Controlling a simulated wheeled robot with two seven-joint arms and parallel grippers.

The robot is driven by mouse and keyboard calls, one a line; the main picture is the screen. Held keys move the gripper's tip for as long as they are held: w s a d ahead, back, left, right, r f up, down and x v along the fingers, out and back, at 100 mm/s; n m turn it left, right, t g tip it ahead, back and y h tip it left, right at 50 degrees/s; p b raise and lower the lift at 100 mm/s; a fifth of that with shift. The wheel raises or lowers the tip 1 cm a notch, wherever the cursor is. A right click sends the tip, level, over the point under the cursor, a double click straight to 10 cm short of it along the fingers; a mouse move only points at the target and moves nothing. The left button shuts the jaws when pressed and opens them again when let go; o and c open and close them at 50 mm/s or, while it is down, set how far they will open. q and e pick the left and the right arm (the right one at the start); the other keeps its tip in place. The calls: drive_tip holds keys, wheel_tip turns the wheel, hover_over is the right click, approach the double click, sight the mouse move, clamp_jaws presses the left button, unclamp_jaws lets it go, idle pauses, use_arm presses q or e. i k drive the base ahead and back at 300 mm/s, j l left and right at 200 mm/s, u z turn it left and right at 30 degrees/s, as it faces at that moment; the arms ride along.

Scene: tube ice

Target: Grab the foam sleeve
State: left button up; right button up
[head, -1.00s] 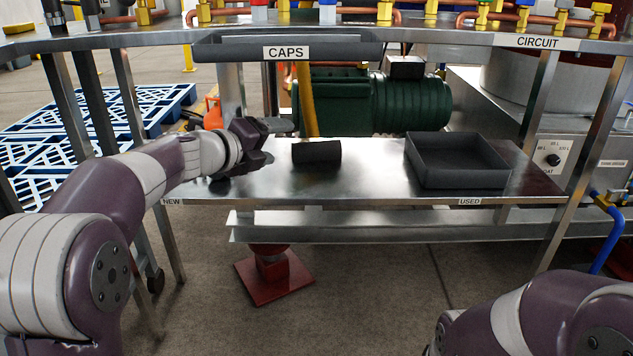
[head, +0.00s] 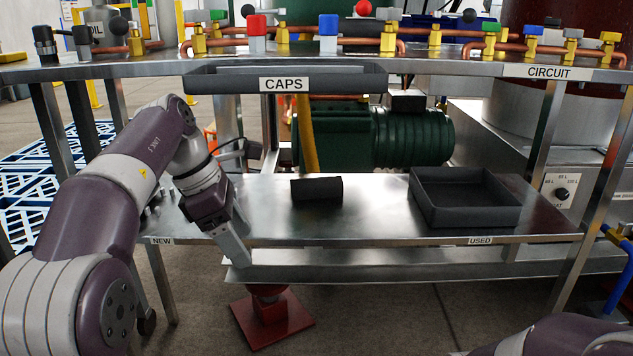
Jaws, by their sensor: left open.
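The foam sleeve (head: 316,188), a short dark grey cylinder, lies on its side near the middle of the lower metal shelf (head: 370,222). My left gripper (head: 234,248) is left of the sleeve and apart from it, at the shelf's front edge, with its fingers pointing down. It is open, with nothing seen in it. The near finger hides most of the gap between the fingers. My right gripper is out of view; only part of that arm shows at the bottom right.
A dark open tray (head: 468,212) stands at the right of the shelf, above the "USED" label. A "CAPS" tray (head: 345,80) hangs under the upper bench (head: 130,66), above the sleeve. Bare shelf lies between sleeve and tray.

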sight(314, 188)
drive_tip(key=i, duration=0.85)
